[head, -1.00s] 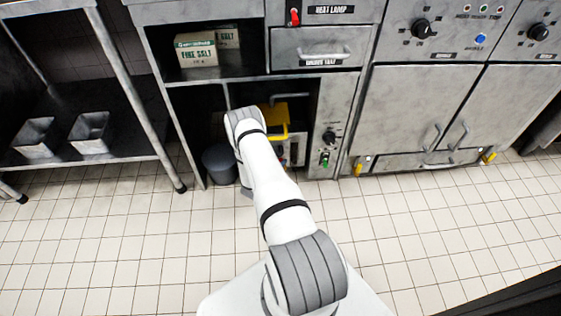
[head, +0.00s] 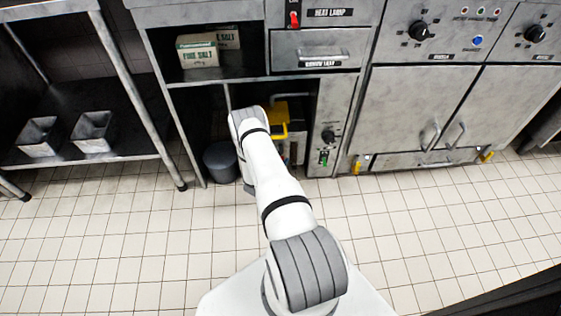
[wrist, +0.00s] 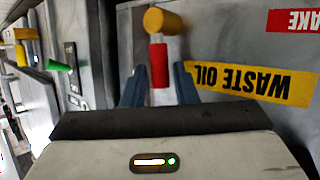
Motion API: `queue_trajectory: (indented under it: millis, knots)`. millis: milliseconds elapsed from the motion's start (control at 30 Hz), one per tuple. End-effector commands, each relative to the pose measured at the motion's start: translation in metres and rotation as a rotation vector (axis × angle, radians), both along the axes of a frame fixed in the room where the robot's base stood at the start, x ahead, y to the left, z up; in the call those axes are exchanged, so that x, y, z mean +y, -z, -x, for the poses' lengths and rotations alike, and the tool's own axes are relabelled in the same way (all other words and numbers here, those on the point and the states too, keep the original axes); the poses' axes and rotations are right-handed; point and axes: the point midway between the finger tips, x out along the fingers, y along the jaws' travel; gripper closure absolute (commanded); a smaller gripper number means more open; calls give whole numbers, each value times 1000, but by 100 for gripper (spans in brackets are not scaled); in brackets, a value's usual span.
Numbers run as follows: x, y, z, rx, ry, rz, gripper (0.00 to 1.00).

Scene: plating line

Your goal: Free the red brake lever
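A red cylindrical grip (wrist: 159,65), which I take for the brake lever, stands below a yellow knob (wrist: 162,20) in the wrist view. A red label ending in "AKE" (wrist: 298,20) shows upside down at the upper right. My gripper (wrist: 159,72) is open, its two blue-grey fingers on either side of the red grip, with gaps showing. I cannot tell how deep the grip lies between them. In the head view my arm reaches into the low bay under the drawer, and my gripper is hidden there.
A yellow "WASTE OIL" label (wrist: 252,82) is on the grey panel beside the grip. In the head view, a yellow part (head: 279,120) sits in the bay, with a dark bucket (head: 221,162) at its left. A steel drawer (head: 316,52) is above. The tiled floor is clear.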

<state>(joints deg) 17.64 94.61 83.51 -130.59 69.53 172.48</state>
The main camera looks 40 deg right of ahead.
Motion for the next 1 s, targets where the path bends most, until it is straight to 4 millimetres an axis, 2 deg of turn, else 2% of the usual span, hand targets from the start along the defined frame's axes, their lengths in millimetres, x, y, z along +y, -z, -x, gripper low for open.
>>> queue_trajectory:
  millis: [267, 733, 1000]
  knots:
    - [5, -5, 1, 2, -2, -1, 74]
    - [24, -15, 10, 2, -4, 0, 74]
    - [48, -24, 20, 1, -3, -1, 74]
